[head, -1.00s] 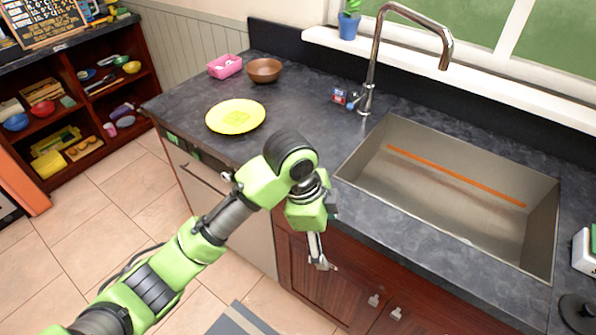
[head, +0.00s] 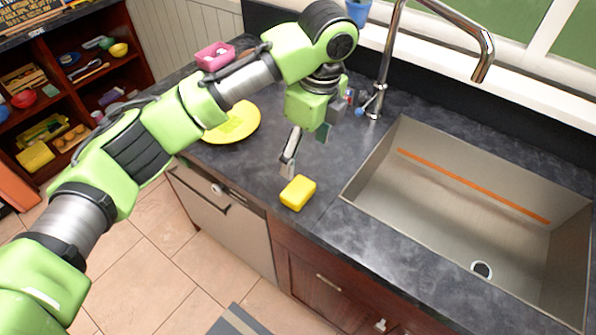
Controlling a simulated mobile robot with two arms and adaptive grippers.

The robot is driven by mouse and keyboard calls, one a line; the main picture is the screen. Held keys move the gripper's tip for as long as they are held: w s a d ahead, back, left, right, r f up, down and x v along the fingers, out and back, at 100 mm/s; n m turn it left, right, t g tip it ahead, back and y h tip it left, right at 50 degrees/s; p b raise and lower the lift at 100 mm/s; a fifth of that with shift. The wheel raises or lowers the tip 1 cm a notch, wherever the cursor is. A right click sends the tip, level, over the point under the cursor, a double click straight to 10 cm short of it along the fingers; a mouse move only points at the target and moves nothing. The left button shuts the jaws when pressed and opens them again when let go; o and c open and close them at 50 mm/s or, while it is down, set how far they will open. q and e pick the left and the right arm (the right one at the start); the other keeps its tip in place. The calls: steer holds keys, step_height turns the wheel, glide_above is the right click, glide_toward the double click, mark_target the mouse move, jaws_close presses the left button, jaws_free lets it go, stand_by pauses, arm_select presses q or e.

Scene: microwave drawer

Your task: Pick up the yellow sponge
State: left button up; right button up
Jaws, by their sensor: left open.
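The yellow sponge (head: 297,193) lies on the dark countertop, between the counter's front edge and the left corner of the sink. My left gripper (head: 305,152) is open and empty, with its fingers pointing down. In the picture it is just above and behind the sponge, apart from it; its exact height over the counter is hard to judge. My right gripper is not in view.
A yellow plate (head: 245,133) is partly hidden behind my left arm. A pink container (head: 214,57) stands farther back. The metal sink (head: 440,220) with its tall faucet (head: 385,60) is on the right. The counter around the sponge is clear.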

mark_target(298, 189)
arm_select(q)
steer(key=f, duration=0.1)
steer(key=f+p, duration=0.1)
steer(key=f, duration=0.1)
steer(key=s+f, duration=0.1)
steer(key=shift+a+f, duration=0.3)
steer(key=shift+f, duration=0.05)
steer(key=shift+w+a+f+p, duration=0.1)
steer(key=shift+f+p, duration=0.05)
steer(key=shift+f, duration=0.5)
steer(key=shift+w+f+p, duration=0.1)
steer(key=shift+f+p, duration=0.05)
steer(key=shift+f, duration=0.45)
steer(key=shift+w+f, duration=0.15)
steer(key=shift+f, duration=0.15)
steer(key=shift+a+f+p, duration=0.15)
steer(key=shift+f+p, duration=0.45)
steer(key=shift+f, duration=0.1)
steer(key=f, duration=0.2)
steer(key=f+p, duration=0.1)
steer(key=shift+w+a+f, duration=0.15)
steer(key=shift+a+f, duration=0.05)
steer(key=shift+a, duration=0.05)
steer(key=shift+f, duration=0.2)
steer(key=c, duration=0.9)
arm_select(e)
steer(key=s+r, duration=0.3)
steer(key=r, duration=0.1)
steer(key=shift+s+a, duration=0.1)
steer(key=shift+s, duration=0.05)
